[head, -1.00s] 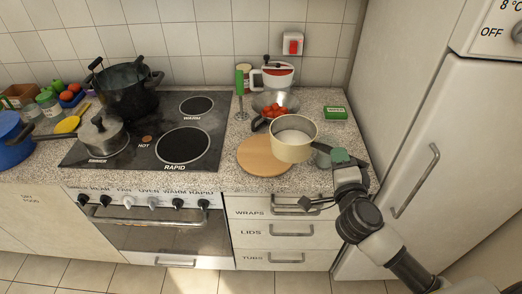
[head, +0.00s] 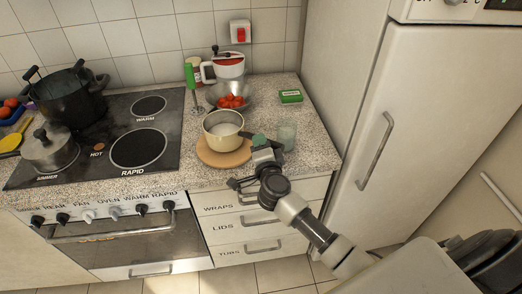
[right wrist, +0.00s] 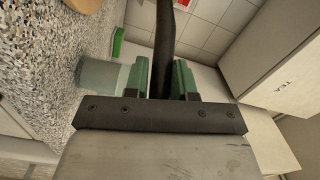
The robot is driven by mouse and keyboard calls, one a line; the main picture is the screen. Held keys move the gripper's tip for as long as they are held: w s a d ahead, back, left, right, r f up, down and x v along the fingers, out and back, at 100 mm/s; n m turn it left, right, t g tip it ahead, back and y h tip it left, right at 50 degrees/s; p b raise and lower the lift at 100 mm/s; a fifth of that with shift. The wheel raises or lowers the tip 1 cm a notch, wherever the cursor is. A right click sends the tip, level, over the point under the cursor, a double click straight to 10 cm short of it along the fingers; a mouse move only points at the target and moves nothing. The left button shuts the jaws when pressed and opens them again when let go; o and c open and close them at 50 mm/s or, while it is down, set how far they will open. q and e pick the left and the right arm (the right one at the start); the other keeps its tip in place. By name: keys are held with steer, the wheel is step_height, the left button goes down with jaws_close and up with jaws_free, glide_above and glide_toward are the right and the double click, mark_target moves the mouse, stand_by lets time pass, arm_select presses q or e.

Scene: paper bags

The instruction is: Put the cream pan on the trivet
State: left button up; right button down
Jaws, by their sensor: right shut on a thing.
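The cream pan (head: 222,132) is upright over the round wooden trivet (head: 240,157) on the counter in the head view. It looks to be resting on the trivet, but I cannot be sure that they touch. My right gripper (head: 260,144) is at the pan's right side, shut on its handle. In the right wrist view, the dark handle (right wrist: 165,45) runs between the green fingers of the gripper (right wrist: 162,78). The pan's body is out of that view. My left gripper is not in view.
A glass (head: 287,135) stands just right of my gripper. A metal bowl (head: 245,97) with tomatoes is behind the pan, near a green box (head: 290,97) and a green hand blender (head: 190,78). The hob (head: 110,178) is to the left, the fridge (head: 400,120) to the right.

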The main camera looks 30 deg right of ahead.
steer(key=shift+f, duration=0.65)
steer(key=shift+f, duration=0.15)
steer(key=c, duration=0.9)
jaws_free()
steer(key=shift+f, duration=0.1)
